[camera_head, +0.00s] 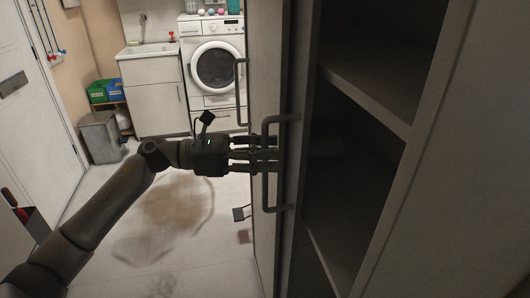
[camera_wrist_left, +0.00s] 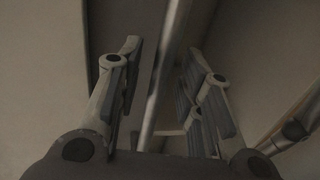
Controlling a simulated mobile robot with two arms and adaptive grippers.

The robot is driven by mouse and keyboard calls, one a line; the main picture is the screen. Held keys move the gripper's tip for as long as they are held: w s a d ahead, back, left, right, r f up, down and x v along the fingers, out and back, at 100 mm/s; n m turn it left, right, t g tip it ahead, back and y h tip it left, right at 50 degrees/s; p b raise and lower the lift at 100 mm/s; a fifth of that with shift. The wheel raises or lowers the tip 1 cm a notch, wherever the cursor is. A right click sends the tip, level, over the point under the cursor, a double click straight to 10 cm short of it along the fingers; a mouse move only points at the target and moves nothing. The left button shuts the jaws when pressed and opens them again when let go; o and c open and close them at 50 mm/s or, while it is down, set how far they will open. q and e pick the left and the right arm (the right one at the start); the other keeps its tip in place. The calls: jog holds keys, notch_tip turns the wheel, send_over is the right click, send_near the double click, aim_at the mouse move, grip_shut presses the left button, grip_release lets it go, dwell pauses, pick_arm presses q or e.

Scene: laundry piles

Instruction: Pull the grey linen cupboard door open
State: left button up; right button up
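The grey linen cupboard (camera_head: 375,95) stands at the right in the head view, and its dark shelves show. A grey door panel (camera_head: 266,55) stands out from the opening on its left. A dark bar handle (camera_head: 267,188) is on the door, and a bar shows in the left wrist view (camera_wrist_left: 165,75). My left gripper (camera_head: 268,154) reaches the handle from the left. In the left wrist view its fingers (camera_wrist_left: 163,85) are spread on both sides of the bar, with gaps visible. Contact with the bar cannot be told. My right gripper is not in view.
A second bar handle (camera_head: 240,92) is left of the panel. A washing machine (camera_head: 213,66) and a sink cabinet (camera_head: 155,103) stand at the back. A grey bin (camera_head: 101,138) is beside the white door (camera_head: 35,125) at left.

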pick_arm(q)
jog(key=s+a, duration=0.1)
jog(key=a, duration=1.1)
jog(key=shift+s, duration=0.2)
jog(key=shift+w+d, duration=0.1)
